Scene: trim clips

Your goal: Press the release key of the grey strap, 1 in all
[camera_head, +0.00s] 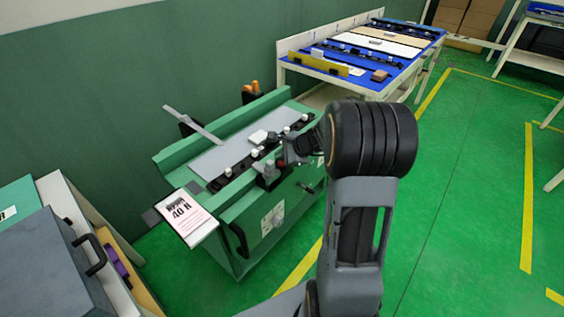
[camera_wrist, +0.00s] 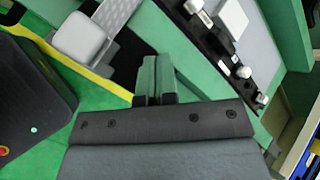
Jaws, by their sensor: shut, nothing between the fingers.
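My gripper (camera_head: 286,156) is over the front side of the green bench, near the black rail, partly hidden by my own wrist. In the wrist view its fingers (camera_wrist: 155,78) are together with nothing between them. A pale grey block (camera_wrist: 83,37) with a patterned grey strap (camera_wrist: 122,10) lies left of the fingertips, apart from them in the picture. A small grey block (camera_head: 268,172) shows at the bench's front wall; I cannot tell if it is the same part. A long grey bar (camera_head: 190,124) slants up at the far left end. I cannot make out a release key for certain.
The black rail (camera_head: 232,172) carries several white knobs beside a grey panel (camera_head: 220,155); it also shows in the wrist view (camera_wrist: 222,45). A white block (camera_head: 258,136) sits near the rail. A "40 N" card (camera_head: 182,214) stands at the near-left corner. Open green floor lies right.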

